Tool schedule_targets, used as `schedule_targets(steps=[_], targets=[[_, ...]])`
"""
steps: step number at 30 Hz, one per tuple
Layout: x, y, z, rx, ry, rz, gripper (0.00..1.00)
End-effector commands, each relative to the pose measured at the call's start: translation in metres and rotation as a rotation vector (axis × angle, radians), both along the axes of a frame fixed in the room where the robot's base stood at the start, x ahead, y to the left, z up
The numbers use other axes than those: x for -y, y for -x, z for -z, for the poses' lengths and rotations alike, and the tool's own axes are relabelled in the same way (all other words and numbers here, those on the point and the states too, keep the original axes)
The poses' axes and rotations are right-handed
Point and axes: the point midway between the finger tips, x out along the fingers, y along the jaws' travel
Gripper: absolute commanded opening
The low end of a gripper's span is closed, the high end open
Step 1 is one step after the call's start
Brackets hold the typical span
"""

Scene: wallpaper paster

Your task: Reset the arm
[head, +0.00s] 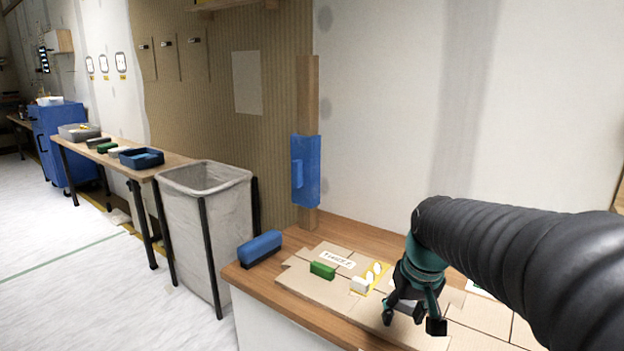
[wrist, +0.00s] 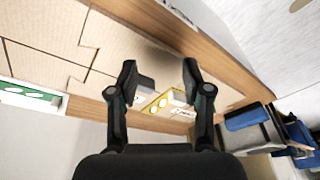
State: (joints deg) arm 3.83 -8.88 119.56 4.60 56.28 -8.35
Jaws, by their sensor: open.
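My arm reaches in from the right in the head view. My gripper (head: 412,320) hangs over the workbench with its fingers spread apart. In the wrist view, both fingers of the gripper (wrist: 159,70) are open, with no object clearly held. A grey block (wrist: 145,84) shows beyond and between the fingers; whether it touches them I cannot tell. A yellow-edged card (head: 376,274) is partly hidden near the white block.
The wooden bench (head: 335,228) has a blue block (head: 260,248) at its left end. A grey bin (head: 207,220) stands left of the bench. A blue box (head: 306,170) is on a post at the wall. A long table (head: 180,160) with trays stands further left. Floor at left is clear.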

Motion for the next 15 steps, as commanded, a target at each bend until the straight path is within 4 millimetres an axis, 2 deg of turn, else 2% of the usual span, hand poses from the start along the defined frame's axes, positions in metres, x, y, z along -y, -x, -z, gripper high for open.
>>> schedule_targets(steps=[1, 6, 12, 15], targets=[[-0.001, 0.019, -0.006, 0.015, 0.004, 0.022, 0.49], [-0.003, 0.073, -0.010, 0.061, 0.016, 0.083, 0.49], [-0.005, 0.128, -0.016, 0.126, 0.034, 0.082, 0.49], [-0.007, 0.148, -0.021, 0.160, 0.040, 0.069, 0.49]])
